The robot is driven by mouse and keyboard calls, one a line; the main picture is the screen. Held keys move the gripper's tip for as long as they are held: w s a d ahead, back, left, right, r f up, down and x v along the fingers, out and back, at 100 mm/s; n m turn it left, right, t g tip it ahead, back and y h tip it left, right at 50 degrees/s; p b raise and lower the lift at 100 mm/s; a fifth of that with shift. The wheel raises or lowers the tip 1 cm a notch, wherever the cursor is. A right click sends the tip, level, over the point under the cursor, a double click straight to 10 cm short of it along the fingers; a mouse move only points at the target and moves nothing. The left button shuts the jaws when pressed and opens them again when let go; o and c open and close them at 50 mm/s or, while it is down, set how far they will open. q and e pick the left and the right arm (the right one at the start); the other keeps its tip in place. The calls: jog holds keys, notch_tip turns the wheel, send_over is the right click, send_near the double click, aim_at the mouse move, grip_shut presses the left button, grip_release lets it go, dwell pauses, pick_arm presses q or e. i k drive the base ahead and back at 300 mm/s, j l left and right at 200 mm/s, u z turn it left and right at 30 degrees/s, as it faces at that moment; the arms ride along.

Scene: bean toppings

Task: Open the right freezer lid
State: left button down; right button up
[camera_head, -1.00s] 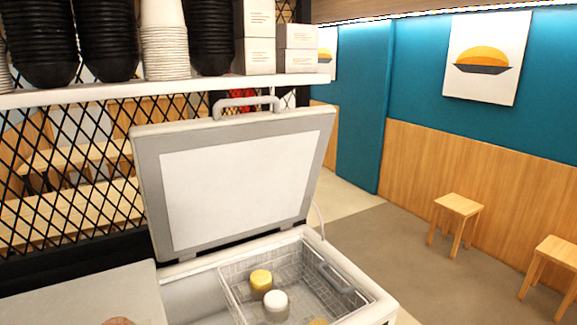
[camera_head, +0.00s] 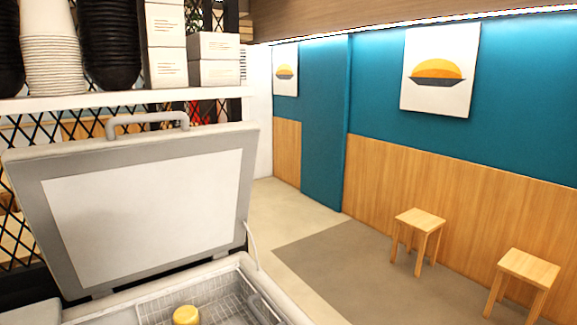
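The right freezer lid (camera_head: 140,205) stands raised and tilted back, with its white inner panel facing me. Its grey handle (camera_head: 148,122) is on the top edge. Below it the freezer (camera_head: 268,285) is open, and a wire basket (camera_head: 215,296) shows inside. A yellow-topped container (camera_head: 186,315) sits in the basket, cut by the bottom edge of the picture. Neither of my grippers is in view.
A shelf (camera_head: 120,103) with stacked cups, bowls and white boxes (camera_head: 214,60) runs above and behind the lid. Two wooden stools (camera_head: 418,222) (camera_head: 527,268) stand by the right wall. The floor (camera_head: 350,262) between the freezer and stools is clear.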

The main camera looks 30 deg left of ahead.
aim_at(102, 214)
jog(key=i+l+z, duration=0.25)
jog(key=i, duration=0.25)
jog(key=i+l+z, duration=0.3)
jog(key=i, duration=0.2)
jog(key=i+z, duration=0.25)
jog(key=i, duration=0.25)
jog(key=i+j+u, duration=0.15)
jog(key=i+u, duration=0.65)
jog(key=i+l+u, duration=0.15)
jog(key=i+u, duration=0.25)
jog(key=i+l+u, duration=0.25)
jog(key=i+u, duration=0.15)
jog(key=i+j+u, duration=0.15)
jog(key=i+u, duration=0.3)
jog(key=i+j+u, duration=0.1)
jog(key=u, duration=0.3)
jog(key=i+l+u, duration=0.15)
jog(key=i+u, duration=0.3)
jog(key=i+l+u, duration=0.15)
jog(key=i+u, duration=0.3)
jog(key=i+l+u, duration=0.2)
jog(key=u, duration=0.25)
jog(key=i+l+u, duration=0.2)
jog(key=l+u, duration=0.2)
